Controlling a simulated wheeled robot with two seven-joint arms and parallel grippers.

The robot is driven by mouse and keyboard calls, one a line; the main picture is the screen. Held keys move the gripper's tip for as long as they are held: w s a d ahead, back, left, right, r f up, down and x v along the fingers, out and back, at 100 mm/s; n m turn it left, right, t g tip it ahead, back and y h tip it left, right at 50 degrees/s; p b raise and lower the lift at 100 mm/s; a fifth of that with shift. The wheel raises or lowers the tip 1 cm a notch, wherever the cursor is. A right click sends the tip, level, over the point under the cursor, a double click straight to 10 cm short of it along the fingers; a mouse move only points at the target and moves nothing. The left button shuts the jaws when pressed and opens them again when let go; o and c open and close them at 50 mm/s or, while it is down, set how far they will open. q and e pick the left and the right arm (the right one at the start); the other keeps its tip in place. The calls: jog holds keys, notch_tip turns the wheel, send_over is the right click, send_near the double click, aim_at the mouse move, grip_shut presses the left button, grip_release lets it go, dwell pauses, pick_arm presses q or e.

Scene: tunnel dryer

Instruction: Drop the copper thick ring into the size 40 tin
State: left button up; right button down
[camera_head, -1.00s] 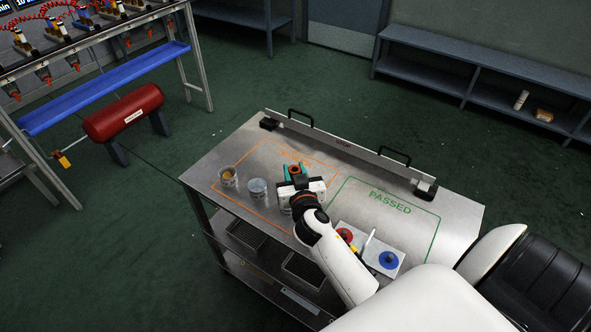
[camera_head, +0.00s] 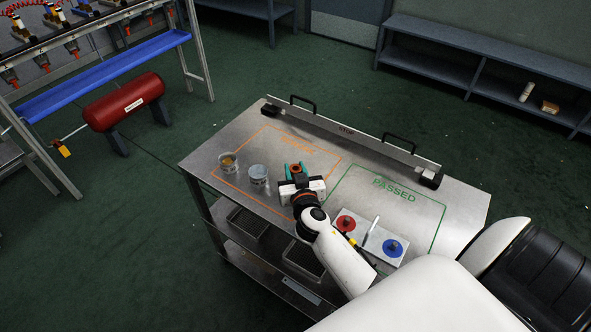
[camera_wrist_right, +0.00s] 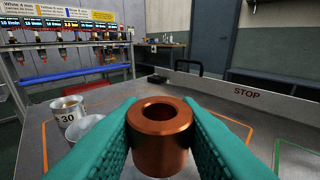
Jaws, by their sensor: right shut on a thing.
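My right gripper (camera_head: 297,172) has teal fingers and is shut on the copper thick ring (camera_wrist_right: 160,132), which stands upright between the fingertips with its hole facing up. The ring also shows as a small brown spot in the head view (camera_head: 296,168). Two tins stand on the table to the left of the gripper: one with orange-brown contents (camera_head: 228,168) and a pale blue-grey one (camera_head: 258,178). In the right wrist view a tin marked 30 (camera_wrist_right: 67,117) stands behind another tin (camera_wrist_right: 84,127), partly hidden by the left finger. No mark reading 40 is legible. My left gripper is not in view.
The steel table (camera_head: 215,150) has an orange outline around the tins and a green PASSED outline (camera_head: 395,190). A STOP rail (camera_head: 350,135) with handles runs along the far edge. A white board (camera_head: 385,233) with red and blue pieces lies right of my arm.

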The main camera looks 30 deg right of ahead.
jog(key=c, duration=1)
grip_release()
jog(key=shift+r, duration=0.1)
jog(key=shift+s+a, duration=0.2)
jog(key=shift+s, duration=0.25)
jog(key=b+v, duration=0.2)
jog(key=v, duration=0.9)
